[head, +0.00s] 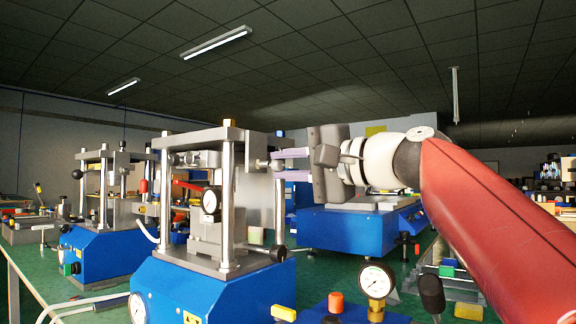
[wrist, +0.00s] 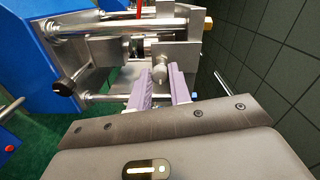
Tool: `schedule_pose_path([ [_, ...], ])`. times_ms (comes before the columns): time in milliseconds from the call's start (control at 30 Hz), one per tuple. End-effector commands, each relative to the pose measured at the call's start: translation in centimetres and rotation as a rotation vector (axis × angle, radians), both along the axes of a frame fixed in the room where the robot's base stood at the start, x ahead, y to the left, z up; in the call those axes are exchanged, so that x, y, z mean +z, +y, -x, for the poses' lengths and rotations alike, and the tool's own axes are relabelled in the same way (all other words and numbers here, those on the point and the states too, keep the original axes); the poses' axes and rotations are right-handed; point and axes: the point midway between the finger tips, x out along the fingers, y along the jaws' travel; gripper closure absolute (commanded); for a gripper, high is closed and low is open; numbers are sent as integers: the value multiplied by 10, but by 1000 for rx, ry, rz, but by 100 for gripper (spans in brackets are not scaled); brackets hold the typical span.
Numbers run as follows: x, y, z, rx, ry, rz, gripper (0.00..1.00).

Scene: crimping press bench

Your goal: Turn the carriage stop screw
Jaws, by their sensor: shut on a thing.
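The carriage stop screw (head: 262,164) is a small metal screw end on the right side of the near blue press (head: 215,285), up by the top plate. In the wrist view, the screw's round metal head (wrist: 160,75) shows between my two pale purple fingers. My gripper (head: 275,164) reaches in from the right, level with the screw, with one finger above it and one below. It also shows in the wrist view (wrist: 162,82), shut on the screw. The exact contact faces are hidden.
The press has steel posts (head: 225,205), a round gauge (head: 210,201) and a black-knobbed lever (head: 277,253) below my gripper. Another blue press (head: 105,250) stands at left. Open air lies above my gripper.

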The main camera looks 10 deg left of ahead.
Motion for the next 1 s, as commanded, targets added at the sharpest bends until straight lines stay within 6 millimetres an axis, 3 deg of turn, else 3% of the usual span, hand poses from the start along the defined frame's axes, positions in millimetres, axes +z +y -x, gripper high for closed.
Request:
schedule_pose_path([
  [33, -2, 1, 0, 2, 2, 3, 100],
  [67, -2, 1, 0, 3, 2, 3, 78],
  [200, -1, 0, 0, 3, 3, 2, 60],
  [567, -1, -5, 2, -1, 1, 0, 59],
  [1000, -1, -65, 27, 0, 2, 1, 59],
])
